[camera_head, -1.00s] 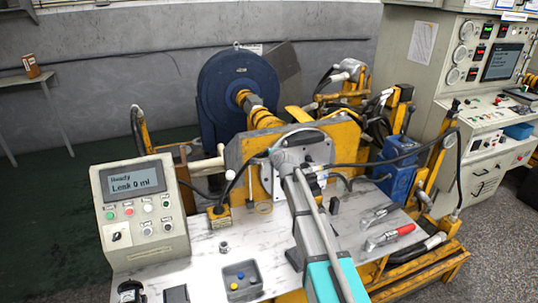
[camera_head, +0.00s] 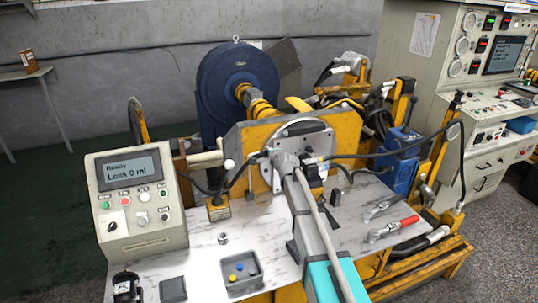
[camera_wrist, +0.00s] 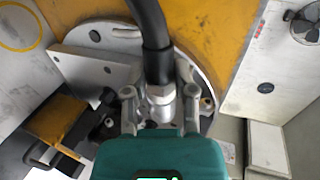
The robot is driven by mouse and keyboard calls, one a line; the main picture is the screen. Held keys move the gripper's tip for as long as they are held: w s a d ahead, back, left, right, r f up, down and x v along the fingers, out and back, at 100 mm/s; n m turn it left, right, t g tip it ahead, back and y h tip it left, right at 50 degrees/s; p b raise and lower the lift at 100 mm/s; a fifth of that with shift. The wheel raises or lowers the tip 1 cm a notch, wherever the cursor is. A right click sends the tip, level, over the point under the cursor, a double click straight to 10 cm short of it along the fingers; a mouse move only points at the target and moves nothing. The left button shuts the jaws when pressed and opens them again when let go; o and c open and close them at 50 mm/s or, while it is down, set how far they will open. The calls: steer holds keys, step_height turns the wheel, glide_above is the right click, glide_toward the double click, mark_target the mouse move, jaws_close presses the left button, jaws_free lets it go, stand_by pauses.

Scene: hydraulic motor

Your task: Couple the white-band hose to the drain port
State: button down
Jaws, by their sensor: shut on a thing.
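My gripper (camera_wrist: 160,108) is shut on the pale metal end fitting (camera_wrist: 161,98) of a black hose (camera_wrist: 150,25) in the wrist view. The hose runs up and away from the fitting; I cannot make out a white band on it. In the head view my gripper (camera_head: 284,160) is in front of the grey round mounting plate (camera_head: 309,128) on the yellow bracket (camera_head: 246,137). The plate (camera_wrist: 207,78) shows behind the fitting in the wrist view. The drain port is hidden, and I cannot tell whether the fitting touches it.
A control box (camera_head: 138,203) reading "Leak 0 ml" stands at the left of the white bench top (camera_head: 199,262). A small tray (camera_head: 241,285) with coloured caps lies in front. A black hose (camera_head: 385,154) crosses right of my gripper.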

step_height(320, 180, down, 12)
steer(key=b, duration=1.1)
steer(key=shift+r, duration=0.25)
steer(key=shift+d, duration=0.15)
stand_by(0.6)
steer(key=w+d, duration=0.2)
steer(key=d, duration=0.5)
steer(key=shift+w, duration=0.3)
stand_by(0.5)
steer(key=shift+w+d, duration=0.3)
steer(key=shift+d, duration=0.5)
stand_by(1.6)
steer(key=shift+c, duration=1.7)
jaws_free()
steer(key=shift+s+d+r, duration=0.1)
